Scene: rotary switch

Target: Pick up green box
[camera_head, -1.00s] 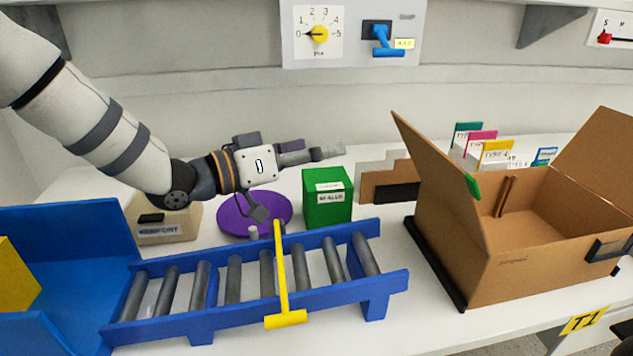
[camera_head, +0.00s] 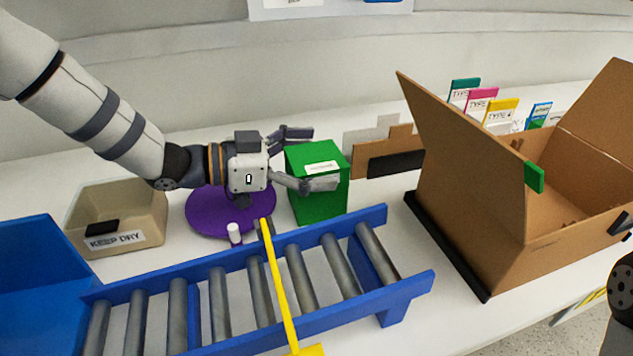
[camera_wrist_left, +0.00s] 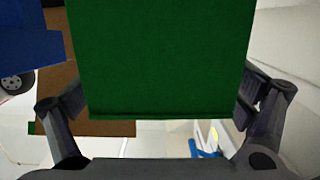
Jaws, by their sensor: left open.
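The green box (camera_head: 325,208) stands upright on the white table, behind the blue roller conveyor, with a white label on its top. My left gripper (camera_head: 308,158) is open at the box's left side, one finger towards the back and the other across its front. In the left wrist view the green box (camera_wrist_left: 160,60) fills the space between the two spread fingers. Small gaps seem to show beside it, and I cannot tell whether the fingers touch it. The box's back side is hidden.
The blue roller conveyor (camera_head: 408,288) with a yellow bar (camera_head: 277,275) lies in front. A purple disc (camera_head: 205,212) is beneath my left gripper. A beige bin (camera_head: 150,210) stands left. An open cardboard box (camera_head: 480,205) stands right, its flap rising near the green box.

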